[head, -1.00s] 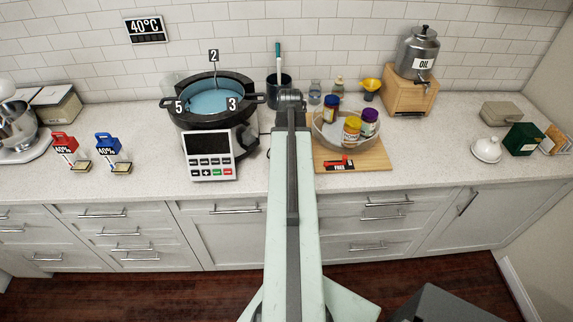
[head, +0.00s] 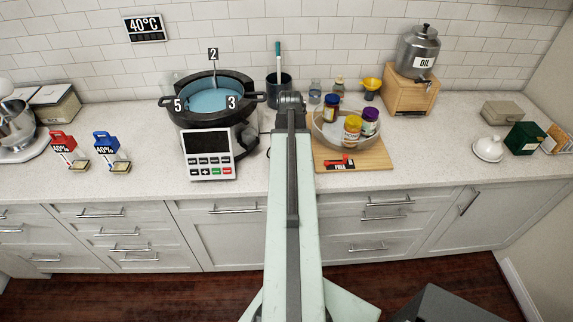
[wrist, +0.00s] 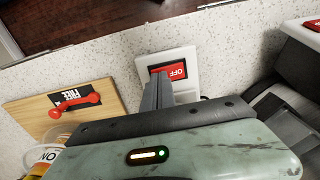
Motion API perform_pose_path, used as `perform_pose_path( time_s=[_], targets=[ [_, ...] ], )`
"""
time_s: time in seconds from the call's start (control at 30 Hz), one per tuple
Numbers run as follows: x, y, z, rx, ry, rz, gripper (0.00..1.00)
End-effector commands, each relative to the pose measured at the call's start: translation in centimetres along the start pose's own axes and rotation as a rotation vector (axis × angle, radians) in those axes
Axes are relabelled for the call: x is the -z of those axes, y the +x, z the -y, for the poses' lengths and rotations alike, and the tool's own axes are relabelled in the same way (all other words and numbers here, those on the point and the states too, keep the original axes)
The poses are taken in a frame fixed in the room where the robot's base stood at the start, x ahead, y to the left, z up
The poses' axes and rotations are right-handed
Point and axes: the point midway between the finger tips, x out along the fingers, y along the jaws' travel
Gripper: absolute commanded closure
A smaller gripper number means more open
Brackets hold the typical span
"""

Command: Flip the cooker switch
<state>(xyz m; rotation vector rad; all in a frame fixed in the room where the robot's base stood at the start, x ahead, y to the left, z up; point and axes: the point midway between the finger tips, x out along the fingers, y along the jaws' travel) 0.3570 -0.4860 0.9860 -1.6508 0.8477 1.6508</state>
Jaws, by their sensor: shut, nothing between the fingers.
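The cooker switch (wrist: 183,66) is a white plate with a red rocker marked OFF, upside down in the wrist view. It lies on the speckled counter. My gripper (wrist: 157,80) is shut and empty, its fingertips at the rocker's left edge; I cannot tell whether they touch it. In the head view my arm hides the switch and the gripper. The cooker (head: 207,154) stands left of my arm, with a white front panel, a dark screen and buttons. A black-rimmed pan with blue inside sits on it.
A wooden board (wrist: 28,116) with a red handle (wrist: 75,104) and a FREE label lies left of the switch in the wrist view. In the head view a tray of jars (head: 375,157) stands on it.

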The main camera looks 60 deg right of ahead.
Motion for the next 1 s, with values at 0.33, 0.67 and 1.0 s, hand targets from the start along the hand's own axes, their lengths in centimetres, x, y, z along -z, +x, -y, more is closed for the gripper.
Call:
perform_pose_path(
  time_s=[0.33,0.67,1.0],
  targets=[
    [0.0,0.5,0.0,0.0,0.0,0.0,1.0],
    [0.0,-2.0,0.0,0.0,0.0,0.0,1.0],
    [0.0,-5.2,0.0,0.0,0.001,0.0,1.0]
  ],
)
